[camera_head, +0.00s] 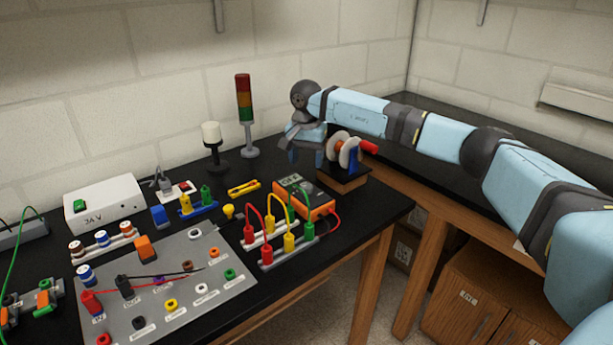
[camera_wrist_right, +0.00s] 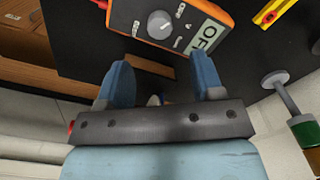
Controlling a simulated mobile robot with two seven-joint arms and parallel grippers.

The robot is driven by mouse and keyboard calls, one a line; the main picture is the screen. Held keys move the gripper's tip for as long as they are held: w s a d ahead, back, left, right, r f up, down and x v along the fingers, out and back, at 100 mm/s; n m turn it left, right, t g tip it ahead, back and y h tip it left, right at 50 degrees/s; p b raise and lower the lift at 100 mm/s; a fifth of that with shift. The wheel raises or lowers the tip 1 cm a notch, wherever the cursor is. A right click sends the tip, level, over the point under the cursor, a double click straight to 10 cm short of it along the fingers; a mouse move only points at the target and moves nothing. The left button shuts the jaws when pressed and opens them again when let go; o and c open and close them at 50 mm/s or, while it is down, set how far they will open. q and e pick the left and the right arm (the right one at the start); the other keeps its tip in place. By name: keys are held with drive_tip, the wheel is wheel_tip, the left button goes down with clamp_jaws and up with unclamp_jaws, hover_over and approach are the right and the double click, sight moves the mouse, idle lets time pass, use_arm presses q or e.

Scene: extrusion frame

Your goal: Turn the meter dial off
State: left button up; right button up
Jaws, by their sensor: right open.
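The meter is an orange-cased box (camera_head: 321,211) on the black bench, behind the red and yellow leads. In the right wrist view the meter (camera_wrist_right: 224,16) shows at the top, with a round pale dial (camera_wrist_right: 160,25) on its dark face. Its display (camera_wrist_right: 207,36) shows large letters that look like "OFF", partly cut by my finger. My right gripper (camera_head: 305,157) is open and empty, above the bench behind the meter. In the wrist view its two blue fingers (camera_wrist_right: 162,78) are spread below the dial, apart from it. My left gripper is not in view.
A cable spool (camera_head: 347,153) on a wooden block stands right beside my right gripper. A red, amber and green signal tower (camera_head: 244,105) and a white-topped lamp (camera_head: 211,134) stand behind. Upright plug leads (camera_head: 290,215) crowd the meter's front-left side. The bench's right edge is close.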

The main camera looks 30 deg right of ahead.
wheel_tip(320, 180, up, 6)
drive_tip(key=shift+f, duration=0.25)
idle(0.4)
